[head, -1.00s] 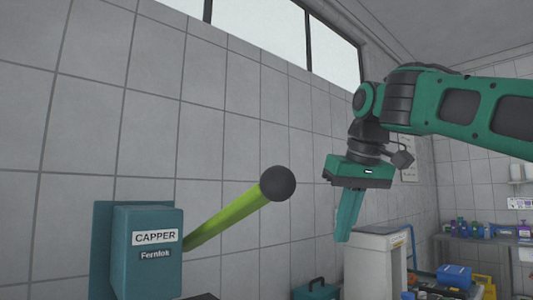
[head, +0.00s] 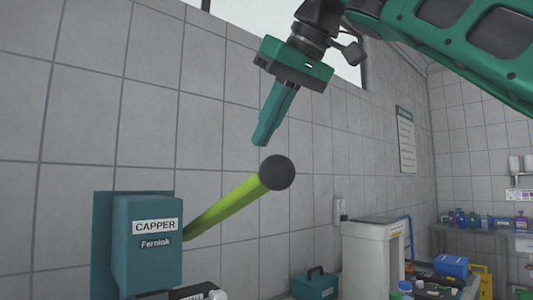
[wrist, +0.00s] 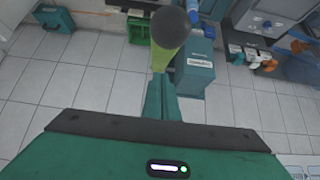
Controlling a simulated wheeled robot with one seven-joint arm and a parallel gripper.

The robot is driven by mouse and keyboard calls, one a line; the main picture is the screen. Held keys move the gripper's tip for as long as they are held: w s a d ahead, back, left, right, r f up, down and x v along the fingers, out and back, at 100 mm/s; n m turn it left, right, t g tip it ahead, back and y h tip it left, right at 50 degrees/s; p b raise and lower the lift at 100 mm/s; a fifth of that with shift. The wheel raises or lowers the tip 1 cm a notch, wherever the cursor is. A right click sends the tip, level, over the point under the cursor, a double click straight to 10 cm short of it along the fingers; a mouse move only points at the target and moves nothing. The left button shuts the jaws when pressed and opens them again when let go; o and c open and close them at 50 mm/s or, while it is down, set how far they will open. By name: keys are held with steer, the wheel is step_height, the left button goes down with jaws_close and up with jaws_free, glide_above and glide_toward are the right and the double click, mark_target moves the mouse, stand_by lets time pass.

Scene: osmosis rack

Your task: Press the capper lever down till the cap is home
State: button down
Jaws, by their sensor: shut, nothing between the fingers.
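The teal capper (head: 147,265), labelled CAPPER, stands at the lower left of the head view against the tiled wall. Its yellow-green lever (head: 228,206) slants up to the right and ends in a dark round knob (head: 277,172). The lever is raised. My gripper (head: 261,141) is shut and empty, pointing down just above the knob, with a small gap in the head view. In the wrist view the knob (wrist: 172,26) shows beyond my fingertips. I cannot make out the cap under the capper; its lower part is cut off by the frame.
A white object (head: 217,295) shows at the bottom edge beside the capper. A teal toolbox (head: 315,284) and a pale grey cabinet (head: 370,258) stand farther right. Shelves with coloured bottles (head: 485,222) are at the far right. The air around the knob is clear.

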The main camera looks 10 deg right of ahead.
steer(key=shift+s+f, duration=0.1)
steer(key=shift+f, duration=3)
step_height(320, 180, down, 9)
steer(key=s+d, duration=0.1)
steer(key=s, duration=0.1)
steer(key=shift+d, duration=0.15)
steer(key=shift+f, duration=0.1)
step_height(320, 180, down, 9)
steer(key=shift+f, duration=0.2)
steer(key=shift+w, duration=0.1)
